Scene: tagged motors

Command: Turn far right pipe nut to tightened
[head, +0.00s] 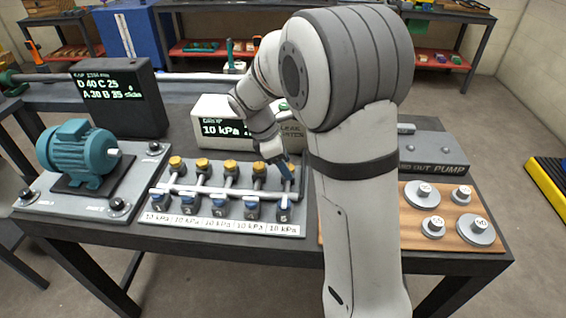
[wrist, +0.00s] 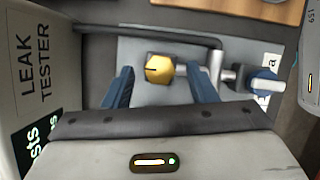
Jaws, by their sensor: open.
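The far right pipe nut is a yellow hexagonal nut (wrist: 158,68) with a dark line on its face, seen in the wrist view. In the head view my gripper covers it. My gripper (wrist: 161,80) is open, with one blue finger on each side of the nut and visible gaps between. In the head view the gripper (head: 285,170) points down over the right end of the pipe board (head: 225,228). The other yellow nuts stand in a row to its left, the nearest being a yellow nut (head: 259,169).
Blue numbered valves (head: 283,208) line the front of the board; one valve (wrist: 263,83) shows right of the nut in the wrist view. The leak tester (wrist: 35,60) stands close to my gripper. A teal motor (head: 77,152) is at left, weights (head: 475,229) at right.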

